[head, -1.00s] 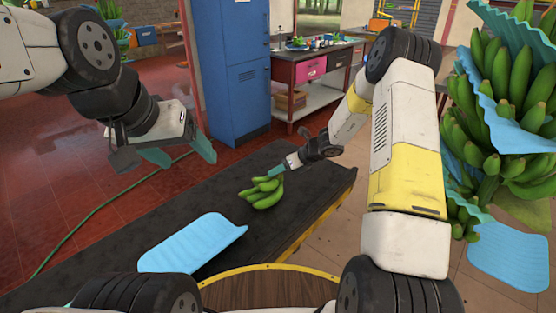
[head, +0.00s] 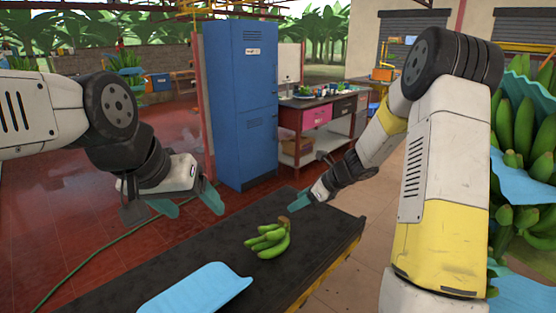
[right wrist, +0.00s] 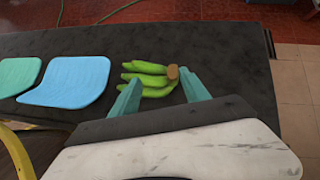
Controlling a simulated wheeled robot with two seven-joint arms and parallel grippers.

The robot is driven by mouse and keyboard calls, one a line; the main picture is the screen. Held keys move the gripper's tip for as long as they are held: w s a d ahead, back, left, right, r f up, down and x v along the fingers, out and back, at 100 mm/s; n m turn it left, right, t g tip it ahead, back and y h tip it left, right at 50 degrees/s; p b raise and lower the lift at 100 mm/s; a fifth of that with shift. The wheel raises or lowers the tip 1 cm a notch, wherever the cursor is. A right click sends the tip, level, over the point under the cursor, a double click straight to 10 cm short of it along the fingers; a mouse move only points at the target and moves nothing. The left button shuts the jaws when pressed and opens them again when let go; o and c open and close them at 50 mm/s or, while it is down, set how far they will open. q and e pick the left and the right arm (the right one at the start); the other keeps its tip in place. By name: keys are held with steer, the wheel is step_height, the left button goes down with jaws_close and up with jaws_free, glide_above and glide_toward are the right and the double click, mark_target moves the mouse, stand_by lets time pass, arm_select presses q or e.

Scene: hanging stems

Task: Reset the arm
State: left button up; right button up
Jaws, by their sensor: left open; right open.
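My left gripper (head: 188,204) is open and empty at the left, above the red floor and the near-left side of the dark belt. My right gripper (head: 301,204) is open above the dark belt, just beyond a small green banana bunch (head: 268,241). The bunch lies on the belt with its brown cut stem towards the right gripper. In the right wrist view, the same bunch (right wrist: 150,78) shows beyond and between the two teal fingers (right wrist: 160,94); it appears apart from them.
The dark belt (head: 190,260) carries a blue pad (head: 196,293); the wrist view also shows a teal pad (right wrist: 18,75). A blue locker (head: 243,110) and a table (head: 315,115) stand behind. Hanging bananas with blue sheets (head: 525,125) are at the right.

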steer(key=s+a+r+n+h, duration=0.1)
steer(key=s+r+n+h, duration=0.1)
steer(key=s+r+n, duration=1.15)
steer(key=s+d+r+n+h, duration=0.1)
steer(key=s+d+r+n, duration=0.2)
steer(key=s+n, duration=0.2)
steer(key=s+d+r+n+t+h, duration=0.1)
steer(key=s+n, duration=0.5)
steer(key=s, duration=0.6)
steer(key=shift+d+r+h, duration=0.7)
steer(key=shift+d+r, duration=0.25)
steer(key=shift+d, duration=0.1)
